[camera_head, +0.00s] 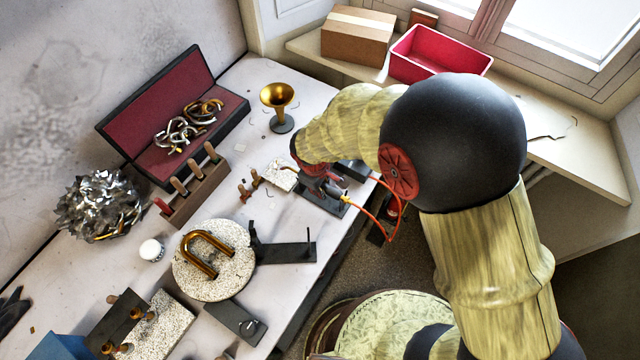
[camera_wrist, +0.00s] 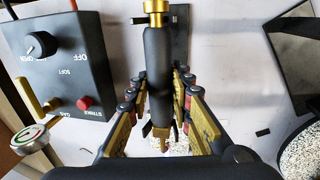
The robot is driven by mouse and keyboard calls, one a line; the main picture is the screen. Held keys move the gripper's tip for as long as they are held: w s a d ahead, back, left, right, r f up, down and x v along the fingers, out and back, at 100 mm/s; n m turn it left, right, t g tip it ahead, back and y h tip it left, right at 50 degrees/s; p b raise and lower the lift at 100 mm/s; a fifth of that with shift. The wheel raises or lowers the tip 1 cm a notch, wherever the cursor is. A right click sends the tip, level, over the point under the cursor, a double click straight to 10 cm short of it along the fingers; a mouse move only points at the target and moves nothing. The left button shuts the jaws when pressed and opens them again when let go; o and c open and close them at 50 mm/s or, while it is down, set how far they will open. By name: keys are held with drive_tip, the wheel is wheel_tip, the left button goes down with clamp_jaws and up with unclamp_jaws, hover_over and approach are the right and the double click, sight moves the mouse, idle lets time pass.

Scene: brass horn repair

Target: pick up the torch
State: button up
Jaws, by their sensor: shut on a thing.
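The torch (camera_wrist: 158,75) is a black cylinder with a brass collar at its far end. In the wrist view it lies between the two fingers of my gripper (camera_wrist: 158,97), which is shut on it. In the head view my gripper (camera_head: 322,184) is low over a dark plate (camera_head: 318,203) near the bench's right edge. There the torch is mostly hidden by my wrist, and an orange hose (camera_head: 378,228) loops to the right. I cannot tell whether the torch touches its support.
A black control box (camera_wrist: 60,65) with a dial and red button stands left in the wrist view, beside a gauge (camera_wrist: 28,138). A brass horn bell (camera_head: 277,96) stands behind my gripper. A round speckled slab (camera_head: 215,285) bears a brass U-tube (camera_head: 203,250).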

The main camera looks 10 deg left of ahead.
clamp_jaws()
drive_tip(key=shift+r, duration=0.1)
